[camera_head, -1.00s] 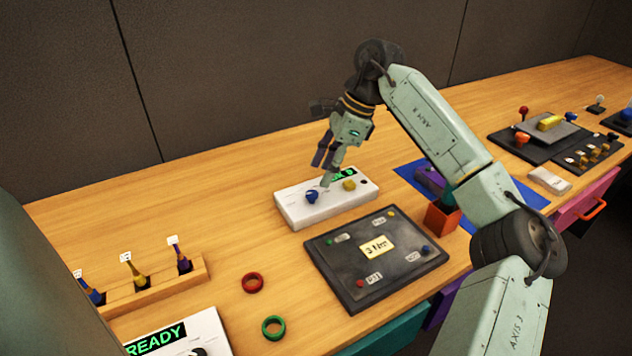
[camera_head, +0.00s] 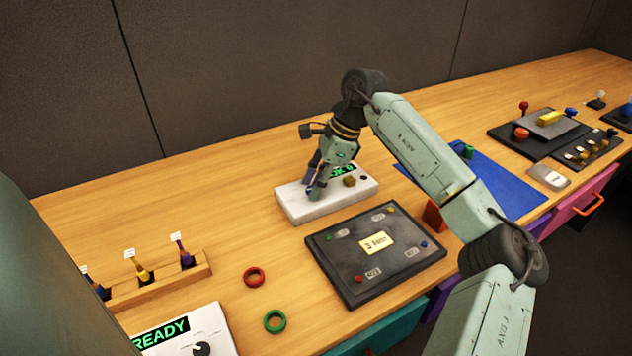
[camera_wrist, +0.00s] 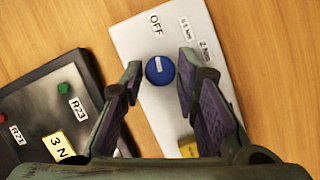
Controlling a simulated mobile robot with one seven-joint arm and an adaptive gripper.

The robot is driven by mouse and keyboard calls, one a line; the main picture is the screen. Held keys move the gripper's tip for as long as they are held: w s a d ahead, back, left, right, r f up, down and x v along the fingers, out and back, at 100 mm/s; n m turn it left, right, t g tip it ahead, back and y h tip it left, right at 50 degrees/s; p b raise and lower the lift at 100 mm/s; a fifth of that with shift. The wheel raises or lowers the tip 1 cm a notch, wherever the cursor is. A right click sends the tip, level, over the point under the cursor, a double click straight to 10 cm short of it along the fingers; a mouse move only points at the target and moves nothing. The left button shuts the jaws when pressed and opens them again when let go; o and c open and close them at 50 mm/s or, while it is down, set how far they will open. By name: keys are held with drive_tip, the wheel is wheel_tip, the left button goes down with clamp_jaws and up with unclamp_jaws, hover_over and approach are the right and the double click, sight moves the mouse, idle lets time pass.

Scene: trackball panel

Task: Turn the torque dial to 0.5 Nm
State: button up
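The torque dial is a round blue knob (camera_wrist: 160,70) with a white mark, on a white panel box (camera_head: 350,196). In the wrist view the mark points roughly toward the printed "OFF" label (camera_wrist: 155,23). The "0.5 Nm" label (camera_wrist: 187,29) and "2 Nm" label (camera_wrist: 204,49) lie to its right. My gripper (camera_head: 314,188) is low at the left part of the box and largely hides the dial in the head view. In the wrist view its two fingers stand open on either side of the dial, with gaps visible.
A yellow knob (camera_head: 349,181) and a green display (camera_head: 344,170) sit on the same box. A dark board (camera_head: 340,262) with a "3 Nm" card is in front. Red (camera_head: 254,277) and green (camera_head: 274,321) rings lie left of it. The table behind is clear.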

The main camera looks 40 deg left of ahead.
clamp_jaws()
drive_tip(key=shift+f+m+b, duration=0.1)
drive_tip(key=shift+m+b, duration=0.2)
drive_tip(key=shift+b, duration=0.15)
drive_tip(key=m+b, duration=0.1)
drive_tip(key=m+t+b, duration=0.1)
drive_tip(key=b, duration=0.1)
drive_tip(key=shift+d+f+m+y, duration=0.1)
drive_tip(key=shift+f+m+y, duration=0.05)
drive_tip(key=shift+m+y, duration=0.15)
drive_tip(key=m+t+b, duration=0.1)
drive_tip(key=m+b, duration=0.1)
drive_tip(key=b, duration=0.1)
drive_tip(key=shift+s+m, duration=0.2)
drive_tip(key=shift+m, duration=0.2)
drive_tip(key=shift+r+m+t+y+b, duration=0.2)
drive_tip(key=shift+m+t+y+b, duration=0.15)
drive_tip(key=shift+m+b, duration=0.45)
drive_tip(key=shift+o, duration=2.3)
unclamp_jaws()
